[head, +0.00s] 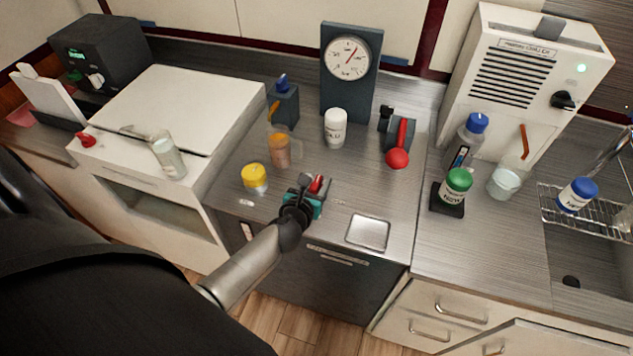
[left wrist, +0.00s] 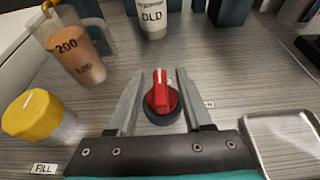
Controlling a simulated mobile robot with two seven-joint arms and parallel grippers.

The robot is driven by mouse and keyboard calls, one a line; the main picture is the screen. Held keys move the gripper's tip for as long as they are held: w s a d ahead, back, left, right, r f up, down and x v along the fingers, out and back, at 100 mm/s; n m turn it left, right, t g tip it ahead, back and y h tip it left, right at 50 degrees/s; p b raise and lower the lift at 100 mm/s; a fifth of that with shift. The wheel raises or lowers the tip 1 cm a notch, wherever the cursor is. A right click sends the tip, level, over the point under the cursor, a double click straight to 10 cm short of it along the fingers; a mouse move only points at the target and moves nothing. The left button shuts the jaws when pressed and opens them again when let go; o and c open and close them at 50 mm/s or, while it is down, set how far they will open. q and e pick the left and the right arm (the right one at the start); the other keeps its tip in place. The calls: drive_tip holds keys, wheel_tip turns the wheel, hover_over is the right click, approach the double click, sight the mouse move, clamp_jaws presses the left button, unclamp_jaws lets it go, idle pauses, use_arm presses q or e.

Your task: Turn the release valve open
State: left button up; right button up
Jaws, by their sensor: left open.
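A red knob (left wrist: 161,93) with a white mark stands on a dark round base on the steel counter; its handle points straight away from me in the left wrist view. It also shows in the head view (head: 317,184), partly hidden by my gripper. I see no readable label naming it as the release valve. My left gripper (head: 318,187) is open, with one finger on each side of the knob. In the left wrist view the fingers (left wrist: 160,82) show a gap on both sides of it. My right gripper is not in view.
A yellow-capped jar (head: 255,179) and a beaker of brown liquid (head: 281,152) stand left of the knob. A square steel tray (head: 368,232) lies to the right. Behind are a white bottle (head: 335,128), a pressure gauge (head: 348,58) and a red ball-ended lever (head: 398,157).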

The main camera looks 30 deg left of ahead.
use_arm(q)
clamp_jaws()
idle(0.3)
idle(0.3)
